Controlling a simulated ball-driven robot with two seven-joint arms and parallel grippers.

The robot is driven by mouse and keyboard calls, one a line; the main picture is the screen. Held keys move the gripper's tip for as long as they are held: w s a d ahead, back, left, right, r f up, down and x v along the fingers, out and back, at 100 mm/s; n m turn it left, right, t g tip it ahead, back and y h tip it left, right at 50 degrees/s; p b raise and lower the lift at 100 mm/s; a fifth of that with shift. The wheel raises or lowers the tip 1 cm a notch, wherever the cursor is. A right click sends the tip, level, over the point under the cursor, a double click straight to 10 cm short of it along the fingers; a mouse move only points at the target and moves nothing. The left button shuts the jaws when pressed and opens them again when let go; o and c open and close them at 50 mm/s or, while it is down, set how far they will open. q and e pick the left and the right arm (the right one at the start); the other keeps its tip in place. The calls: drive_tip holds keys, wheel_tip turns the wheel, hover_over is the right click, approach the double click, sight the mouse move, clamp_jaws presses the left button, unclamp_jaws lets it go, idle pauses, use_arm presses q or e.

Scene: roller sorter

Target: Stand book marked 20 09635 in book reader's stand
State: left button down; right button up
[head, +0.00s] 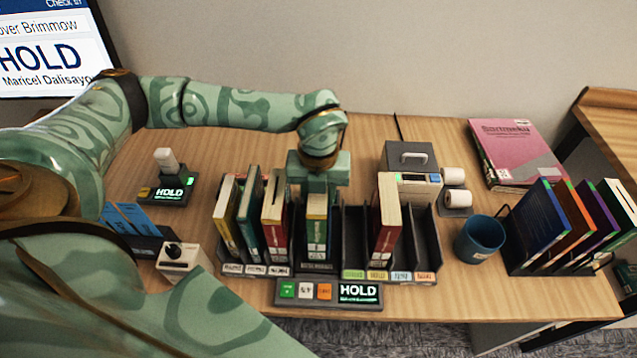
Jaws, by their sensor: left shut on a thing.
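My left gripper (318,184) points down and is shut on the upper part of a book with a yellow and green spine and white label (317,232). The book is upright in or just above a narrow dark stand (318,267), between the left and right rack sections. Whether its bottom edge rests there I cannot tell. The marking on its spine is too small to read. A reader panel (328,294) with several buttons and a lit HOLD display lies in front of that stand. My right gripper is not in view.
Several books (250,222) stand in the left section. A red book (386,230) stands in the right section (425,240), which has empty slots. A blue cup (479,239), printer (418,184), pink book stack (517,150) and colored books (560,225) are to the right.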

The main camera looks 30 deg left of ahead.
use_arm(q)
drive_tip(key=shift+f, duration=0.4)
drive_tip(key=c, duration=0.9)
unclamp_jaws()
wheel_tip(320, 180, up, 16)
drive_tip(key=shift+r+p, duration=0.1)
drive_tip(key=shift+p, duration=1.1)
drive_tip(key=shift+s, duration=0.1)
